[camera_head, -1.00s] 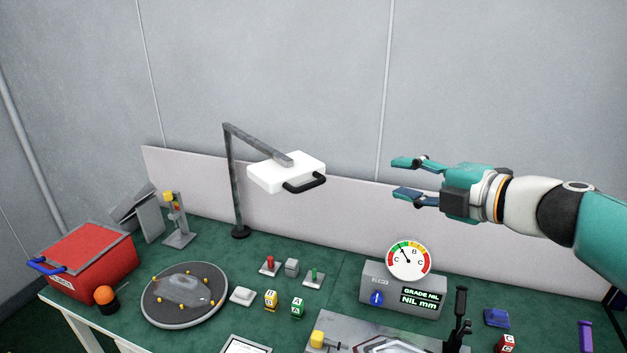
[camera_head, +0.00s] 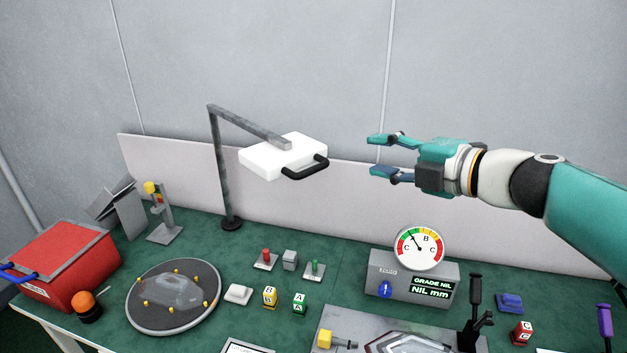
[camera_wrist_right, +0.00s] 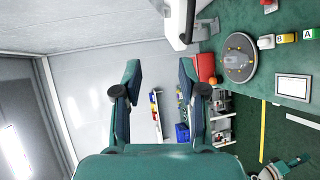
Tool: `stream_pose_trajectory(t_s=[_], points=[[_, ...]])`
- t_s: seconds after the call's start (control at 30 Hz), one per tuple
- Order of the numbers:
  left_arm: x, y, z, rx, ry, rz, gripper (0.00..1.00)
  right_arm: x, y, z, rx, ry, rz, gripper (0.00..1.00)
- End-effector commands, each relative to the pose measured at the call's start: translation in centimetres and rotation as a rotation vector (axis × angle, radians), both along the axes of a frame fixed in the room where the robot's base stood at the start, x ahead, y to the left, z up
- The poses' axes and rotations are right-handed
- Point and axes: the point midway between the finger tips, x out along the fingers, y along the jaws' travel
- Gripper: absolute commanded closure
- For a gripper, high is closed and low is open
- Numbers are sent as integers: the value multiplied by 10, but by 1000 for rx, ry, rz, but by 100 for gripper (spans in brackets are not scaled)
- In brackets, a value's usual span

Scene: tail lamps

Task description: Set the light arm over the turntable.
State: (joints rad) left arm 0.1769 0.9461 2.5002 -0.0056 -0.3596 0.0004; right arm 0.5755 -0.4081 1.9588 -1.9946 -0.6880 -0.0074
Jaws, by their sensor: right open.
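The light arm is a grey post and boom (camera_head: 220,165) with a white lamp head (camera_head: 270,160) and a black handle (camera_head: 308,170) on its front right. The lamp head hangs to the right of the turntable (camera_head: 150,318), a round grey disc bearing a clear lamp cover (camera_head: 178,292) and several yellow pins. My right gripper (camera_head: 378,156) is open and empty, a short gap right of the handle, fingers pointing left towards it. In the right wrist view the lamp head (camera_wrist_right: 176,22) is at the top, beyond the fingers (camera_wrist_right: 162,85).
A gauge box (camera_head: 412,278) stands below my right arm. A red bin (camera_head: 70,262) and an orange-topped button (camera_head: 85,303) are left of the turntable. Small switches and lettered blocks (camera_head: 270,296) stand under the lamp head. The air between gripper and handle is clear.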

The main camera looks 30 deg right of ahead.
Motion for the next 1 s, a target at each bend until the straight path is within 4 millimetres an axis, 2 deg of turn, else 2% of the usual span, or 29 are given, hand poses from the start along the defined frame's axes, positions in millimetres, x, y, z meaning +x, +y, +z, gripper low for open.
stream_pose_trajectory(t_s=[0.03, 0.27, 0.4, 0.57, 0.77, 1.0], points=[[0, 0, -16, 0, -1, 0, 60, 0, 0, -17, 1, 1, 0, 59], [1, 0, -51, 0, -1, 0, 60, 0, -1, -51, 1, 1, -1, 59], [1, 0, -61, 0, -1, 0, 60, 1, -1, -61, 1, 1, -1, 59], [1, 0, -59, 0, -1, 0, 60, 11, 1, -62, 2, 0, 3, 59], [1, 0, -59, 0, -1, 0, 60, 42, 7, -69, 3, 2, 6, 59], [1, 0, -61, 0, -1, 0, 60, 93, 15, -81, 3, 3, 5, 59]])
